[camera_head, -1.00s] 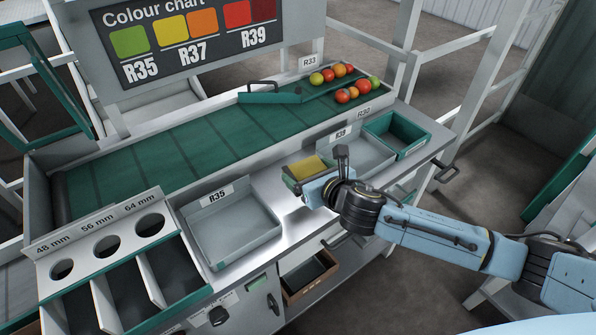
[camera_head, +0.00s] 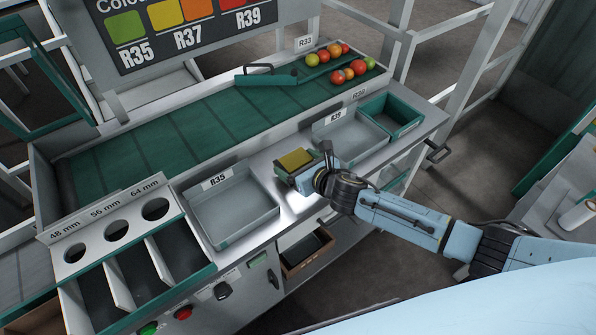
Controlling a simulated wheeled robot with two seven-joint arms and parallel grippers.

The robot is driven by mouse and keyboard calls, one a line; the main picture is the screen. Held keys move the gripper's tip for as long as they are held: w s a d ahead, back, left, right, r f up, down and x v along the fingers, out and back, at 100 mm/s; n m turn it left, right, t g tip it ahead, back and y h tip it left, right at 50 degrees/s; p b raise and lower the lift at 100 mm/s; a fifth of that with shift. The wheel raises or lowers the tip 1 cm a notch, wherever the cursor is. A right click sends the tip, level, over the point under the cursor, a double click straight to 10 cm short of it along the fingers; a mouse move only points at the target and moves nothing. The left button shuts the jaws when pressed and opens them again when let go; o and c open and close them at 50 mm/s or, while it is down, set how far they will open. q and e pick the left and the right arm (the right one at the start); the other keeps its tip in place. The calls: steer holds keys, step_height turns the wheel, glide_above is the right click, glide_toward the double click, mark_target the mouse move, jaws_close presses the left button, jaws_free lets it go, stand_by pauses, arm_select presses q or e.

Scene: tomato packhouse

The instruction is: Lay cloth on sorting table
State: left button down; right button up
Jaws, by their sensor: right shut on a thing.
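A folded yellow cloth (camera_head: 296,159) shows at the tip of my right gripper (camera_head: 297,172). The gripper is shut on the cloth, over the metal front of the sorting table (camera_head: 283,203). It sits between the grey R35 tray and the grey R39 tray. Whether the cloth touches the metal surface I cannot tell; its underside is hidden by the gripper. My left gripper is not in view.
The R35 tray (camera_head: 232,220) is empty and left of the gripper; the R39 tray (camera_head: 352,138) and a green bin (camera_head: 408,122) are to the right. Tomatoes (camera_head: 338,67) lie on the green belt (camera_head: 180,135). A sizing board (camera_head: 112,232) stands front left.

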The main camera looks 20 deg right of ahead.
steer(key=shift+f+b, duration=0.35)
steer(key=shift+f, duration=0.95)
steer(key=shift+f, duration=0.2)
steer(key=o, duration=0.8)
steer(key=shift+c, duration=0.2)
steer(key=shift+r, duration=0.3)
steer(key=p+v, duration=0.1)
steer(key=v, duration=1.1)
steer(key=shift+p, duration=0.3)
